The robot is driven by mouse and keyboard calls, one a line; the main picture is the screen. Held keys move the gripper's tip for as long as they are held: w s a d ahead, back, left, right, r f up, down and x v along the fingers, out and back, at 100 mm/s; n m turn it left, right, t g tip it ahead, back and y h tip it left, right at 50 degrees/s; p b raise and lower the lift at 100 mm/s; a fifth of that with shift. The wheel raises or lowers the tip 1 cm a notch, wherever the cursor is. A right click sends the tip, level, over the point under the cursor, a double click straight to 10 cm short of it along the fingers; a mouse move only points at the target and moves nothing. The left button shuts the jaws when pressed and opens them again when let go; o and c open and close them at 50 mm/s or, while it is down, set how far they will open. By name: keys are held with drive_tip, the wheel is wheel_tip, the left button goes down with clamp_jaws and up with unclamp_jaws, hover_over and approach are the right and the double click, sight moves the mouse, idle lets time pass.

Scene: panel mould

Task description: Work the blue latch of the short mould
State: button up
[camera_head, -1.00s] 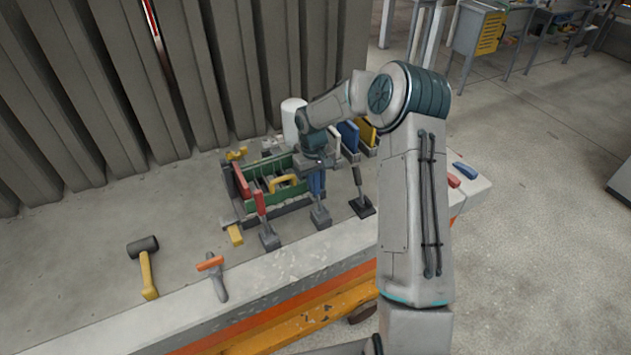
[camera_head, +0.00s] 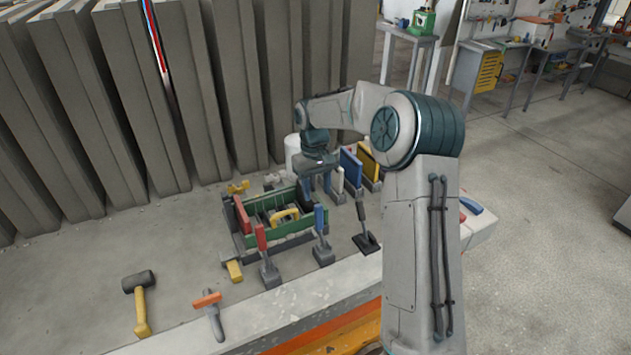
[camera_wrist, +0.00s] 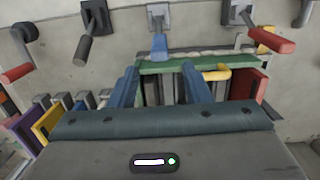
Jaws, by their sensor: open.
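The blue latch (camera_head: 319,218) stands nearly upright on a grey foot at the near side of the short mould. This mould (camera_head: 290,238) has a green side, a red end panel and a yellow handle. In the wrist view the blue latch (camera_wrist: 159,45) is ahead of my fingers, near the gap between them, its foot farther off. My gripper (camera_head: 325,182) is behind the latch, over the mould's right end. In the wrist view my gripper (camera_wrist: 160,68) has two blue fingers spread apart over the mould, with nothing between the tips. Contact with the mould cannot be told.
A red latch (camera_head: 261,238) stands left of the blue one, a black latch (camera_head: 361,212) right. Blue (camera_head: 350,168) and yellow (camera_head: 369,163) panels stand beyond my gripper. A mallet (camera_head: 139,300) and an orange-handled tool (camera_head: 208,302) lie left. Bare slab lies between.

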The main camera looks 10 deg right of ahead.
wheel_tip(320, 180, up, 4)
drive_tip(key=shift+w+a+f, duration=0.1)
drive_tip(key=shift+w, duration=0.05)
idle(0.5)
